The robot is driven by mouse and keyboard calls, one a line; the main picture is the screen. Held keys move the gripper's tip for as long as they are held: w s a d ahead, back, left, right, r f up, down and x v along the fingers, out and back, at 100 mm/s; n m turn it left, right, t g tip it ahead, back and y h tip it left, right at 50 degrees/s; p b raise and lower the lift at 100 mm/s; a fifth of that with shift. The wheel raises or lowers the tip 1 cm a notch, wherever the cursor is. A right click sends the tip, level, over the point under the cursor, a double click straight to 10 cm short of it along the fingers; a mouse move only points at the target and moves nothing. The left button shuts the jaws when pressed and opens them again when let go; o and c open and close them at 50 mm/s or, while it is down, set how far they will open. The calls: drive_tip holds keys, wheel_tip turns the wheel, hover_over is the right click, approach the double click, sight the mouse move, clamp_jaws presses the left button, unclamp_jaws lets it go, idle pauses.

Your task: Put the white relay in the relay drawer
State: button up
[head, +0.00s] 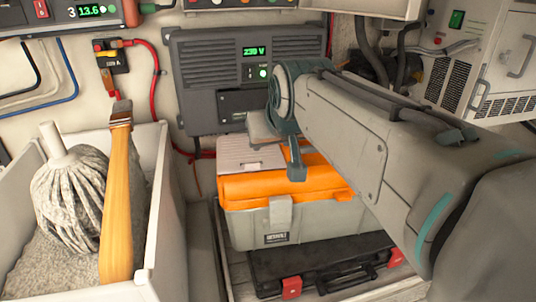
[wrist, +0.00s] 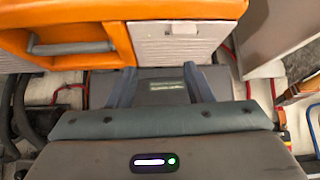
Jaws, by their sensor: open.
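I cannot make out a white relay in either view. No drawer is clearly marked as the relay drawer; a dark panel (head: 245,105) sits low on the grey inverter unit (head: 205,70), and I cannot tell if it is a drawer. My gripper (head: 285,160) hangs in front of the inverter, over the back of the orange-lidded toolbox (head: 270,188). In the wrist view my gripper (wrist: 158,76) has its fingers apart, with nothing visibly held. A dark labelled surface shows between and beyond them. The toolbox lid's pale panel (wrist: 180,43) is close by.
A white bin (head: 155,215) at the left holds a mop (head: 70,190) and a wooden-handled brush (head: 118,190). Red cable (head: 155,90) runs along the wall. A vented white unit (head: 465,80) stands at right.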

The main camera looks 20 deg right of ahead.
drive_tip(key=shift+o, duration=0.4)
drive_tip(key=s+f+g, duration=0.4)
drive_tip(key=s+f, duration=1)
drive_tip(key=f, duration=0.2)
drive_tip(key=shift+s+f+g, duration=0.15)
drive_tip(key=shift+f+g, duration=0.05)
drive_tip(key=shift+g, duration=0.2)
drive_tip(key=shift+d, duration=0.1)
drive_tip(key=shift+r, duration=0.1)
drive_tip(key=w+r+t, duration=0.3)
drive_tip(key=w+r, duration=0.6)
drive_tip(key=r, duration=0.7)
drive_tip(key=w+r+t, duration=0.3)
drive_tip(key=w+r, duration=0.7)
drive_tip(key=r, duration=0.7)
drive_tip(key=w+r+t, duration=0.4)
drive_tip(key=w+r, duration=0.5)
drive_tip(key=r, duration=0.7)
drive_tip(key=w+p, duration=0.7)
drive_tip(key=w, duration=0.5)
drive_tip(key=shift+w, duration=0.3)
drive_tip(key=shift+w+f, duration=0.25)
